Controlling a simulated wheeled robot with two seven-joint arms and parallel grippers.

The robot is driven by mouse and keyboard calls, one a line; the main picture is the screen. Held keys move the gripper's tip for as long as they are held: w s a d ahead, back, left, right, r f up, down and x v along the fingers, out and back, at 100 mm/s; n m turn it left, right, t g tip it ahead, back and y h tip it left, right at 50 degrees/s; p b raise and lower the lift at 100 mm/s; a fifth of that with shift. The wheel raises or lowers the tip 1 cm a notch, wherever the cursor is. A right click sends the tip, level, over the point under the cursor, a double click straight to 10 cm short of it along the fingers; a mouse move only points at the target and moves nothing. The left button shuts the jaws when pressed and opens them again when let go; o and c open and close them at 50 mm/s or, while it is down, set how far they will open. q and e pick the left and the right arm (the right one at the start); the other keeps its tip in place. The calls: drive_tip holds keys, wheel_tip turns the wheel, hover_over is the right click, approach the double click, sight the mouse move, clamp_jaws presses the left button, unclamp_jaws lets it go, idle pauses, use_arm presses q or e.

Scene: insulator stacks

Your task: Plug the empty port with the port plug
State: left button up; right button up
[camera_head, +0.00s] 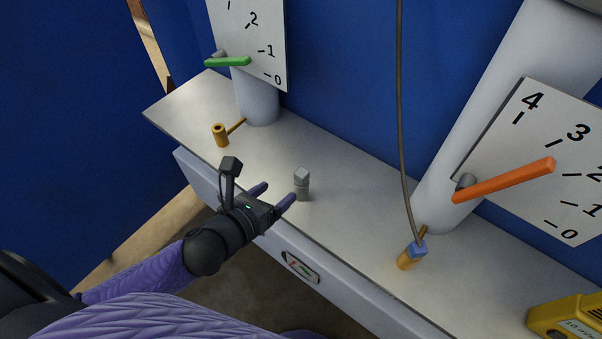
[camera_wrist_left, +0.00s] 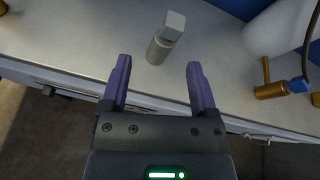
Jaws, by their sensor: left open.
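The port plug (camera_head: 302,184) is a small grey cylinder with a square cap. It stands upright on the metal shelf, and it also shows in the left wrist view (camera_wrist_left: 164,40). My left gripper (camera_head: 276,194) is open and empty at the shelf's front edge, just short of the plug. In the left wrist view its two purple fingers (camera_wrist_left: 160,82) point toward the plug, which stands beyond their tips. The empty port (camera_head: 220,135) is a brass fitting with an open top on the left white column. My right gripper is not in view.
A second brass port (camera_head: 407,258) on the right column carries a blue connector (camera_head: 416,249) with a grey cable (camera_head: 402,130). A yellow device (camera_head: 566,318) sits at the right end of the shelf (camera_head: 345,215). Gauge boards with green (camera_head: 228,62) and orange (camera_head: 505,179) pointers stand behind.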

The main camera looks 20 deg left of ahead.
sight(307, 171)
use_arm(q)
drive_tip(key=w+d+m, duration=0.1)
drive_tip(key=w, duration=0.2)
drive_tip(key=w+d+f+m, duration=0.1)
drive_tip(key=w, duration=0.2)
drive_tip(key=w+d+f+m+h, duration=0.1)
drive_tip(key=w+d, duration=0.1)
drive_tip(key=w, duration=0.1)
drive_tip(key=shift+f+b, duration=0.15)
drive_tip(key=shift+b, duration=0.25)
drive_tip(key=shift+s+a, duration=0.1)
drive_tip(key=shift+s, duration=0.05)
drive_tip(key=shift+c, duration=0.4)
clamp_jaws()
